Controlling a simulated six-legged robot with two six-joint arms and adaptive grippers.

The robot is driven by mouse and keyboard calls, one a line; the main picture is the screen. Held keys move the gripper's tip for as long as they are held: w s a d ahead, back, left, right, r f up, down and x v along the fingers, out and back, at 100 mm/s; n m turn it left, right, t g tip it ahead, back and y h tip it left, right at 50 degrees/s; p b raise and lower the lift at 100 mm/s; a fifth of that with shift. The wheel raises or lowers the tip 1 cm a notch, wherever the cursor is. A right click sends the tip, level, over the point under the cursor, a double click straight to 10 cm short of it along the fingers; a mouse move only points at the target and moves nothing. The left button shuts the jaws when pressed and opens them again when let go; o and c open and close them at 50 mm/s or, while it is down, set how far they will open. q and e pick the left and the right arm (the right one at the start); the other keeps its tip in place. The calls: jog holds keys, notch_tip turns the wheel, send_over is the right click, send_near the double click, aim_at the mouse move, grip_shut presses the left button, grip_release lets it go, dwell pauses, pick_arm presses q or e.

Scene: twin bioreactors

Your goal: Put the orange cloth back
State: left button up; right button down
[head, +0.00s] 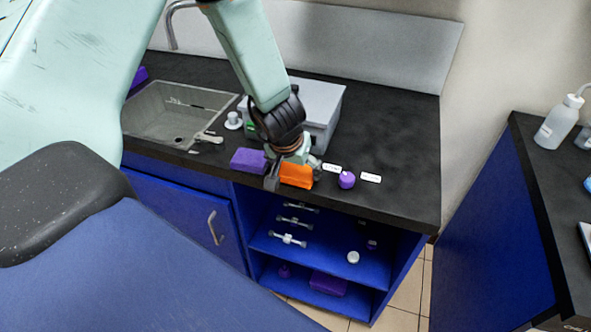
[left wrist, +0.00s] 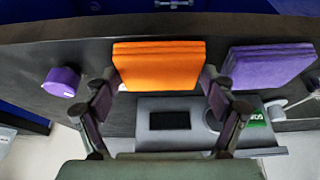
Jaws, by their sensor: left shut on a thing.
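The orange cloth (head: 297,175) is a folded block at the front edge of the black counter in the head view. It also shows in the left wrist view (left wrist: 160,64), between the fingers. My left gripper (head: 292,178) is shut on the orange cloth, with one finger on each side (left wrist: 159,88). I cannot tell whether the cloth touches the counter. A purple cloth (head: 249,160) lies just left of it in the head view and shows at the right in the left wrist view (left wrist: 268,66). My right gripper is not in view.
A grey box (head: 318,108) stands behind the gripper on the black counter (head: 400,130). A purple round knob-like item (head: 346,180) and white labels (head: 371,178) lie to the right. A sink (head: 175,112) is at left. Open blue shelves (head: 325,255) are below. The counter's right part is clear.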

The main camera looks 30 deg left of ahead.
pick_arm(q)
jog(key=shift+s+f, duration=0.1)
jog(key=o, duration=1)
jog(key=p+v, duration=0.6)
jog(key=v, duration=0.6)
jog(key=shift+p, duration=0.4)
